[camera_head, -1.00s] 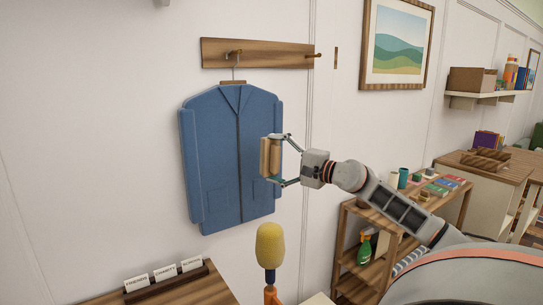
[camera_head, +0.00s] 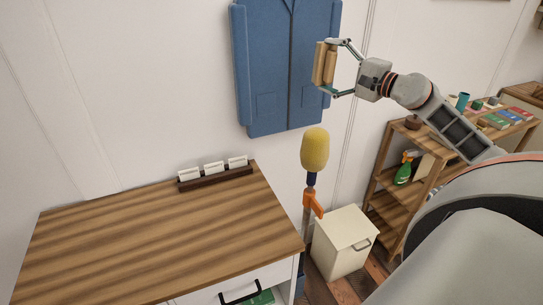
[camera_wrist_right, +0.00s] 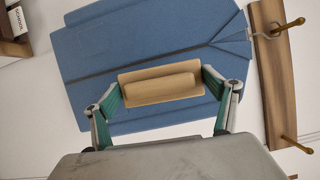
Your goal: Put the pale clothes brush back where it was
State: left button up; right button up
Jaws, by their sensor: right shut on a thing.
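The pale clothes brush (camera_head: 319,62) is a light wooden block with a raised back. It is between the fingers of my right gripper (camera_head: 326,66), which is shut on it and holds it up in front of the blue jacket (camera_head: 270,70). The brush also shows in the right wrist view (camera_wrist_right: 160,88), gripped by its two ends, with the jacket behind it. I cannot tell whether the brush touches the jacket. My left gripper is not in view.
A wooden-topped dresser (camera_head: 150,235) stands at lower left, mostly bare, with a card holder (camera_head: 215,178) at its back edge. A yellow foam head (camera_head: 315,150) on a pole stands beside it. A cream bin (camera_head: 342,240) and a shelf unit (camera_head: 395,185) are to the right.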

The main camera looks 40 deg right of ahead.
jog(key=w+a+f+g+y+b, duration=0.1)
jog(key=a+f+g+b, duration=0.1)
jog(key=a+f+g, duration=0.45)
jog(key=w+a+f+g+b, duration=0.1)
jog(key=w+a+f+g, duration=0.2)
jog(key=a, duration=0.7)
jog(key=a+f+g+y+b, duration=0.1)
jog(key=a+f+g+b, duration=0.1)
jog(key=a+f+g, duration=0.35)
jog(key=s+f+m+b, duration=0.1)
jog(key=f, duration=0.4)
jog(key=s+a+f+m+g+b, duration=0.1)
jog(key=f, duration=0.4)
jog(key=s+f+m+g+b, duration=0.1)
jog(key=f+m+b, duration=0.1)
jog(key=f, duration=0.4)
jog(key=shift+s+a, duration=0.25)
jog(key=shift+a, duration=0.1)
notch_tip(320, 180, down, 4)
jog(key=shift+b, duration=0.35)
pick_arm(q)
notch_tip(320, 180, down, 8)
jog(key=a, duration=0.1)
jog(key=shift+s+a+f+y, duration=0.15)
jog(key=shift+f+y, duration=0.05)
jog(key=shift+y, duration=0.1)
pick_arm(e)
jog(key=shift+f, duration=0.35)
